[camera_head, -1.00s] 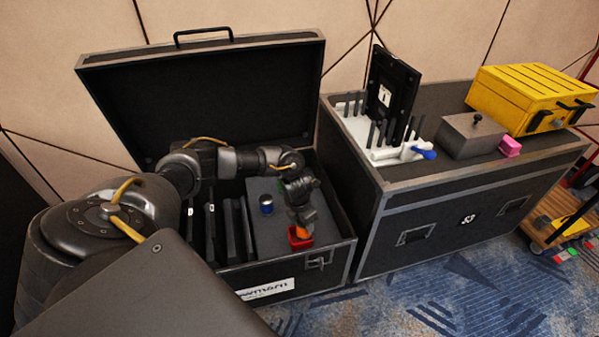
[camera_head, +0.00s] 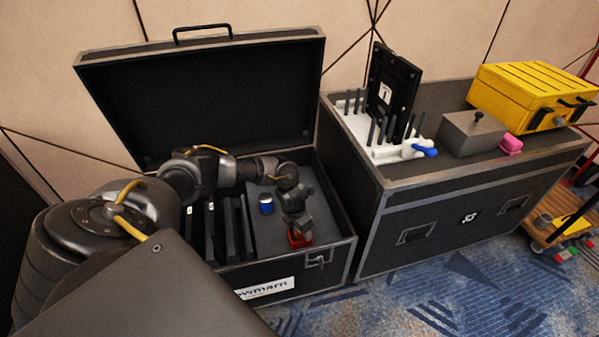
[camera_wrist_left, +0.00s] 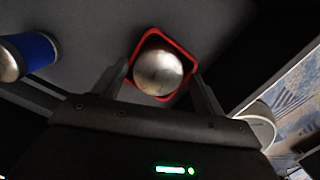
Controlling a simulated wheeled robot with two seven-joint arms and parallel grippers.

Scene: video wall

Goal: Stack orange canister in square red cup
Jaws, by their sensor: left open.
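The square red cup (camera_head: 299,240) stands on the grey floor of the open black case, near its front right corner. In the left wrist view the cup's red rim (camera_wrist_left: 183,46) surrounds a round silver top, the end of the canister (camera_wrist_left: 158,74). The canister appears to be inside the cup; its orange side is hidden. My left gripper (camera_head: 299,229) points down at the cup. In the wrist view its fingers (camera_wrist_left: 162,88) are apart, on either side of the cup and canister. My right gripper is not in view.
A blue canister (camera_head: 266,204) stands left of the cup, also in the left wrist view (camera_wrist_left: 32,54). Black upright dividers (camera_head: 228,232) fill the case's left part. The case's front wall and raised lid (camera_head: 215,95) border the space. A second case (camera_head: 450,225) stands right.

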